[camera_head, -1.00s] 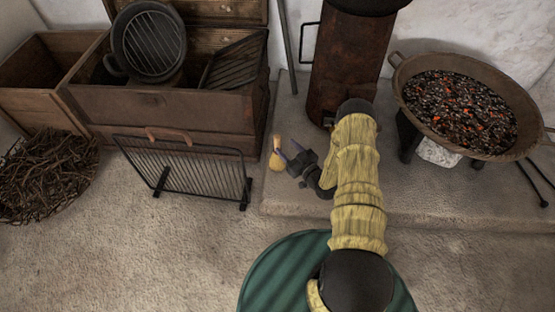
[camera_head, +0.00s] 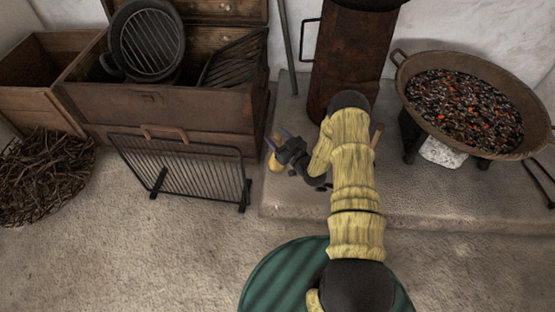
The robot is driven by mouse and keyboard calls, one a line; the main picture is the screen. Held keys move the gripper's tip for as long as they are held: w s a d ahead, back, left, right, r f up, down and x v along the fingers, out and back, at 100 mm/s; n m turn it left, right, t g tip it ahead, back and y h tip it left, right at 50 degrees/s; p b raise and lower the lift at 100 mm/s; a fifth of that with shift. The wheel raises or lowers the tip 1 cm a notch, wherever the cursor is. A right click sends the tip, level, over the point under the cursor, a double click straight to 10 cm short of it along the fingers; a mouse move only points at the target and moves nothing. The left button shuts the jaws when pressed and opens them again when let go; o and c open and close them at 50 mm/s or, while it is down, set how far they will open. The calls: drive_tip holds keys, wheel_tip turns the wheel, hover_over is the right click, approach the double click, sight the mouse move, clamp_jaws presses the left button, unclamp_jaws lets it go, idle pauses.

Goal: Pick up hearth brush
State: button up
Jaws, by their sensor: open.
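The hearth brush (camera_head: 275,163) is a small yellow thing at the front left of the raised stone hearth, by the wooden chest's right corner. Only part of its yellow lower end shows. My gripper hides the rest.
A black fire screen (camera_head: 180,168) stands left of the brush, in front of the wooden chest (camera_head: 165,108). A rusty stove (camera_head: 345,62) stands behind my arm. A pan of embers (camera_head: 465,108) stands at right. A wooden stick end (camera_head: 376,135) shows beside my arm.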

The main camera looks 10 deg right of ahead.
drive_tip(key=shift+c, duration=0.2)
idle(0.3)
drive_tip(key=c, duration=1)
drive_tip(key=shift+a, duration=0.1)
drive_tip(key=shift+r, duration=0.1)
wheel_tip(320, 180, up, 10)
drive_tip(key=p, duration=0.5)
drive_tip(key=shift+p, duration=0.35)
